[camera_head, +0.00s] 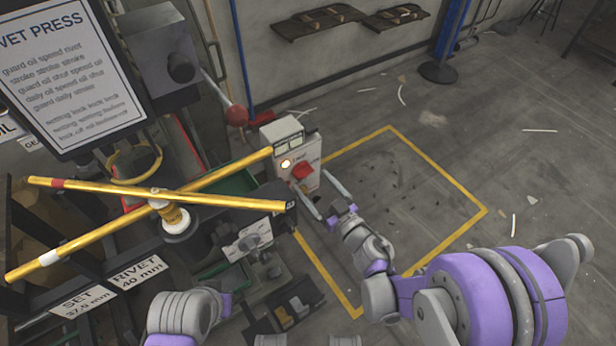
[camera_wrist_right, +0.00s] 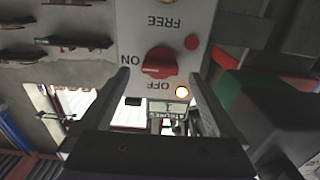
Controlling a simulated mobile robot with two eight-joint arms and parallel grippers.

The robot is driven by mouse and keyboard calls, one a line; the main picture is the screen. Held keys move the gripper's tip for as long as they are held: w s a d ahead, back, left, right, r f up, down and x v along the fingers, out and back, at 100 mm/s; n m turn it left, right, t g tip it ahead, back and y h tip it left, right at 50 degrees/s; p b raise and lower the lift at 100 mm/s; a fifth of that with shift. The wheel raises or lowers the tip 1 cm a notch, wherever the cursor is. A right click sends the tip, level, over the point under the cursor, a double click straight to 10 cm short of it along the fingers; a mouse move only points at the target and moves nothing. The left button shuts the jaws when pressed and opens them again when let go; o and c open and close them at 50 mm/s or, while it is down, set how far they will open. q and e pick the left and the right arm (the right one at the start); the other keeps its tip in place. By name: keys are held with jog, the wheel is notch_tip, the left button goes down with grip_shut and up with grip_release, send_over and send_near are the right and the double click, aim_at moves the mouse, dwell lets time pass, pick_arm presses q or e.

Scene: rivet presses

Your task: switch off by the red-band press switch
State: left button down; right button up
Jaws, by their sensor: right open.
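The switch box (camera_head: 291,146) is pale grey, with a red rotary knob (camera_head: 302,171) and a lit lamp (camera_head: 285,163). In the right wrist view the red knob (camera_wrist_right: 160,63) sits upside down among the labels FREE, ON and OFF, lying roughly level, in line with ON. The lamp (camera_wrist_right: 181,92) glows by OFF. My right gripper (camera_head: 313,186) is open in front of the box, its fingers (camera_wrist_right: 158,78) either side of the knob, not closed on it. My left gripper is out of view.
A lever with a red ball (camera_head: 236,115) hangs above and left of the box. A rivet press sign (camera_head: 65,75) stands at upper left. A yellow floor outline (camera_head: 440,164) surrounds mostly clear floor to the right. A small red button (camera_wrist_right: 191,42) is near the knob.

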aim_at(306, 176)
jog(key=shift+x, duration=1.6)
jog(key=shift+c, duration=0.2)
jog(key=c, duration=1.3)
jog(key=shift+c, duration=0.2)
